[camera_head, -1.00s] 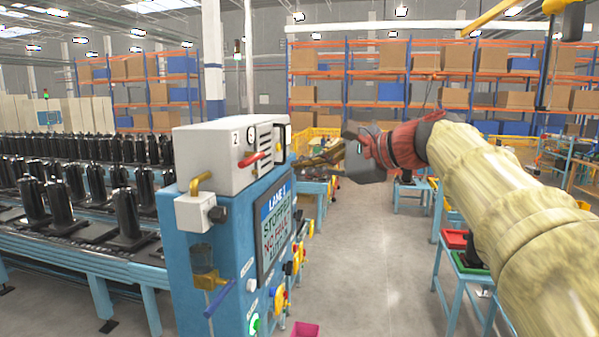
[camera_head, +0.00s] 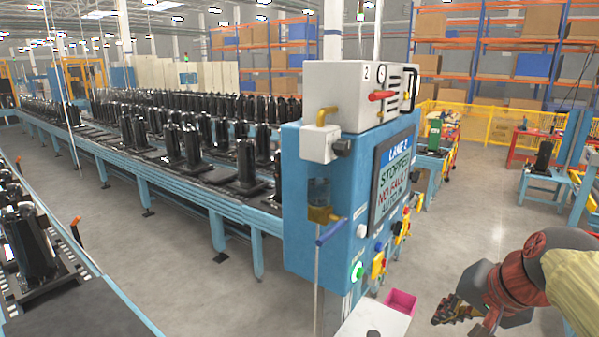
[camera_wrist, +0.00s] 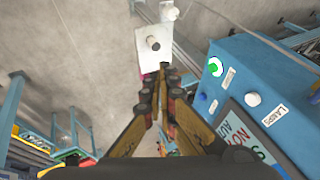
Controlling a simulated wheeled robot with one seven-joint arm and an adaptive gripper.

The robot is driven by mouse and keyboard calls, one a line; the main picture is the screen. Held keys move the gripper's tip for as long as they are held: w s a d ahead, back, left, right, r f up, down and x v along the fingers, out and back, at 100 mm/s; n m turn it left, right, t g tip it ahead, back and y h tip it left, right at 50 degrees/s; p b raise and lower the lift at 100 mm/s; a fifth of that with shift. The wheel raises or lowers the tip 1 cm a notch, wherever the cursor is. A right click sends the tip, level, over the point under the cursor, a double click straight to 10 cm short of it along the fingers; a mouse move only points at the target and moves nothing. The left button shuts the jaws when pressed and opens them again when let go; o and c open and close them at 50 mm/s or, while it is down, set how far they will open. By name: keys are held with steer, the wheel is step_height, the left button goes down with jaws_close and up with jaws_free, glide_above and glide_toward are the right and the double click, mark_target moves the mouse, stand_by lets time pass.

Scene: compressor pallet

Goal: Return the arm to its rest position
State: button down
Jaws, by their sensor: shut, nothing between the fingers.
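My arm (camera_head: 515,285) reaches in from the lower right of the head view, with its yellowish sleeve at the frame edge. My gripper (camera_head: 447,312) hangs low at the end of it, to the right of the blue control cabinet (camera_head: 300,215) and apart from it. In the wrist view my gripper (camera_wrist: 160,75) shows two fingers close together, shut, with nothing held. The cabinet (camera_wrist: 245,70) stands to the right of the fingers there, with a lit green button (camera_wrist: 215,66).
A white-topped stand (camera_head: 372,325) and a pink bin (camera_head: 401,301) sit low between cabinet and gripper. Conveyors (camera_head: 190,190) with black compressors fill the left. A red table (camera_head: 535,135) and blue workbench (camera_head: 545,190) stand at the right. Floor (camera_head: 475,215) behind the gripper is clear.

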steer(key=s+a+f+n+b, duration=0.2)
steer(key=s+f+b, duration=0.2)
steer(key=f, duration=0.5)
steer(key=s+a+f+n+b, duration=0.3)
steer(key=s+f+b, duration=0.2)
steer(key=f, duration=0.3)
steer(key=s+a+f+n+h+b, duration=0.1)
steer(key=s+a+f+n+b, duration=0.1)
steer(key=s+f+b, duration=0.3)
step_height(320, 180, down, 5)
steer(key=shift+s+a+r+n+g+b, duration=0.2)
steer(key=shift+a+n+g+b, duration=0.15)
steer(key=shift+a+b, duration=0.5)
steer(key=c, duration=2.6)
jaws_free()
steer(key=shift+d, duration=0.15)
